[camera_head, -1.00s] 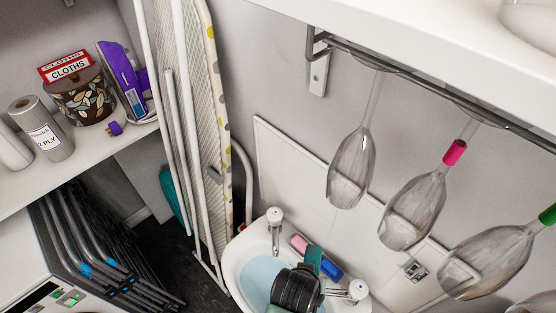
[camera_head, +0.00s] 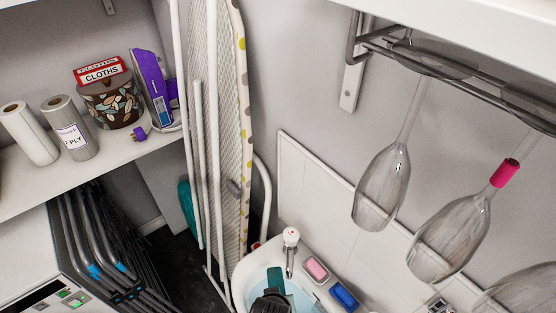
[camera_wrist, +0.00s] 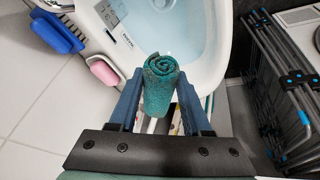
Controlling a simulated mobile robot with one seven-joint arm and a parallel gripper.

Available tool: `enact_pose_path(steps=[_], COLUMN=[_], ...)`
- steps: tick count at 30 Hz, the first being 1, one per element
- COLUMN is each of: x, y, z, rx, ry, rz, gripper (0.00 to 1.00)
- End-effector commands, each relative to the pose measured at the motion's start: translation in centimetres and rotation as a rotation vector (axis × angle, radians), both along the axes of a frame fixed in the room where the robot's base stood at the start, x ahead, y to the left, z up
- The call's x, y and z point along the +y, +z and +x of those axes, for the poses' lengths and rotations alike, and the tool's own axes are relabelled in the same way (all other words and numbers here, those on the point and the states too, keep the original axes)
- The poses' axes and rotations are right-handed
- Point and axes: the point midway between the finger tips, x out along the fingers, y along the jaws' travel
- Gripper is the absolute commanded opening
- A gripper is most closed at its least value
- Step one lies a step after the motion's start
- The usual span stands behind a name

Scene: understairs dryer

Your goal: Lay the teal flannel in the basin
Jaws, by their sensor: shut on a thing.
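The teal flannel (camera_wrist: 160,88) is rolled up, its spiral end facing up in the wrist view. My gripper (camera_wrist: 160,78) is shut on it, one blue finger on each side. The white basin (camera_wrist: 222,48), holding pale blue water (camera_wrist: 165,30), lies beyond the roll in that view. The roll overlaps the basin's near rim in the picture; its height above the rim is unclear. In the head view, part of the flannel (camera_head: 275,279) shows against the basin (camera_head: 243,273), with my dark gripper (camera_head: 270,303) at the bottom edge, partly cut off.
Glasses (camera_head: 383,190) hang from a rail at right. An ironing board (camera_head: 222,130) stands behind left; folded racks (camera_head: 100,250) stand left.

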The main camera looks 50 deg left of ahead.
Motion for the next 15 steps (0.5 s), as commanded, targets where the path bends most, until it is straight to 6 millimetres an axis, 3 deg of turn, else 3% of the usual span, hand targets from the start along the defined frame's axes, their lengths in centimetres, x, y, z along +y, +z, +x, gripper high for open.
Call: enact_pose_path(steps=[1,15], x=[0.0,0.0], y=[-1.3,-6.9], z=[0.0,0.0], rx=[0.0,0.0], ry=[0.0,-0.001], rz=[0.0,0.0], gripper=[0.0,0.0])
